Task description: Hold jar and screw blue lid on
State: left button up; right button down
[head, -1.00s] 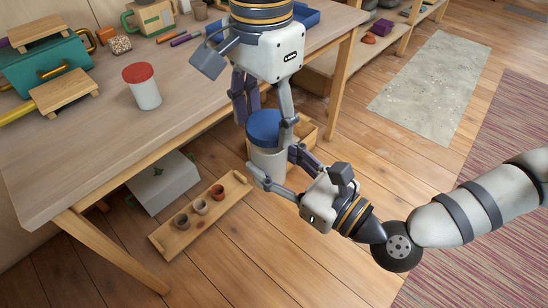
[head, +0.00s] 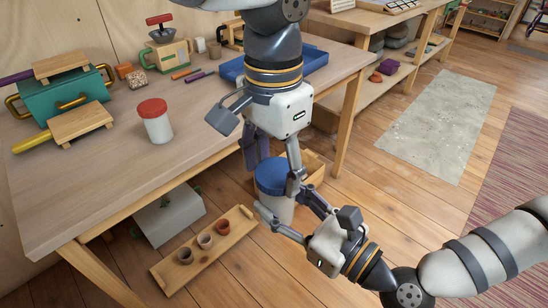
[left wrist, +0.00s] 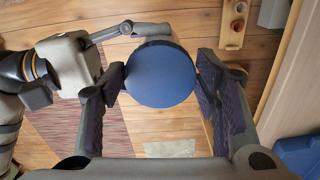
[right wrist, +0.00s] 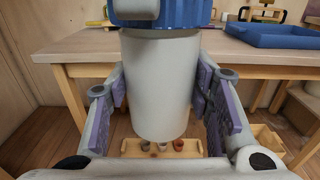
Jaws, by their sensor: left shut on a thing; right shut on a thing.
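The white jar (head: 281,212) is held upright in the air beside the table, with the blue lid (head: 271,178) on its top. My left gripper (head: 272,174) comes from above and is shut on the lid; the left wrist view shows the lid (left wrist: 160,75) between its fingers. My right gripper (head: 284,204) comes from the lower right and is shut on the jar's body, which fills the middle of the right wrist view (right wrist: 160,85). The lid's lower edge meets the jar's top; how far it is threaded cannot be told.
The wooden table (head: 110,175) beside my grippers carries a red-lidded white jar (head: 156,122), a teal toolbox (head: 65,98) and a blue tray (head: 310,62). A tray of small pots (head: 170,268) lies on the floor. Open floor lies to the right.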

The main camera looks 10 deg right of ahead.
pick_arm(q)
jog(key=shift+f, duration=0.2)
jog(key=shift+f, duration=0.55)
dwell(0.4)
